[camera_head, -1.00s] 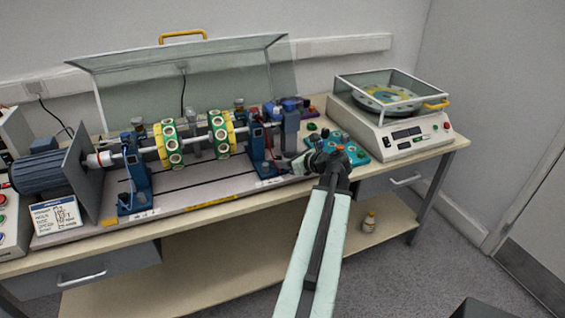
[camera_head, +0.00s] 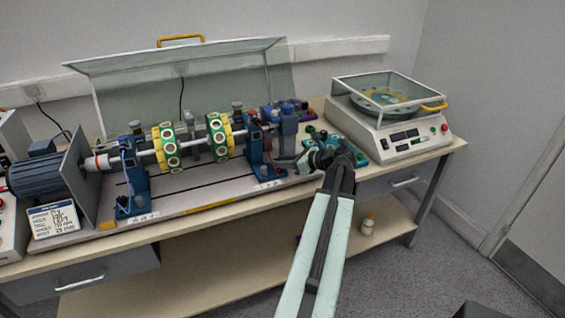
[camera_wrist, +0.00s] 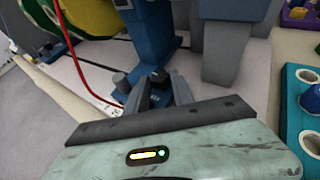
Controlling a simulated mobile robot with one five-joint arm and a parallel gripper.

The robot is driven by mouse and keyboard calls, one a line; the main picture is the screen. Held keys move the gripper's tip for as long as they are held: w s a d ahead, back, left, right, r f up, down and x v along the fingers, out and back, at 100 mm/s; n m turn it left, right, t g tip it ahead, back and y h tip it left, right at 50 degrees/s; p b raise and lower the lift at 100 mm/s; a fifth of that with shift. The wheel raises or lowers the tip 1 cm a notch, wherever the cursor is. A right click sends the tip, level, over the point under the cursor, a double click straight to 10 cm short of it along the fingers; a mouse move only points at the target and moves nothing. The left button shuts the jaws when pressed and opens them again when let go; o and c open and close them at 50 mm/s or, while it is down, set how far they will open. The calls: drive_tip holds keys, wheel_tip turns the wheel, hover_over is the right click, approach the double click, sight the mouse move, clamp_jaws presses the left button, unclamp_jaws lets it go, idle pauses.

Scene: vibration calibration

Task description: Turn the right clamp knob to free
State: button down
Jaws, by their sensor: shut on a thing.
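The right blue bearing pedestal (camera_head: 256,150) stands at the right end of the rotor shaft on the test rig. In the wrist view its blue foot (camera_wrist: 150,50) is just beyond my gripper (camera_wrist: 160,84). The two grey fingers are shut on a small dark knob (camera_wrist: 159,77) at that foot, which I take to be the right clamp knob. The fingers hide most of it, so its setting cannot be read. In the head view my gripper (camera_head: 297,162) is small and reaches the pedestal's right side.
A red cable (camera_wrist: 72,60) hangs left of the fingers. A teal tray (camera_head: 350,145) lies to the right, before a balance machine with a clear lid (camera_head: 395,130). The left blue pedestal (camera_head: 131,180) and the motor (camera_head: 45,177) stand left.

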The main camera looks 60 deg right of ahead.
drive_tip(key=n+y, duration=0.1)
drive_tip(key=d+n+y, duration=0.1)
drive_tip(key=n+y, duration=0.1)
drive_tip(key=n+g+y, duration=0.1)
drive_tip(key=y, duration=0.1)
drive_tip(key=shift+w+d, duration=0.15)
drive_tip(key=shift+d, duration=0.15)
drive_tip(key=n+g+y, duration=0.1)
drive_tip(key=n+y, duration=0.1)
drive_tip(key=n, duration=0.1)
drive_tip(key=shift+w+d+g+y, duration=0.1)
drive_tip(key=shift+d+g+y, duration=0.05)
drive_tip(key=shift+g+y, duration=0.25)
drive_tip(key=shift+w+n+g+y, duration=0.1)
drive_tip(key=shift+n+g+y, duration=0.2)
drive_tip(key=shift+n+y, duration=0.25)
drive_tip(key=shift+n, duration=0.25)
drive_tip(key=c, duration=1.1)
unclamp_jaws()
drive_tip(key=shift+w, duration=0.1)
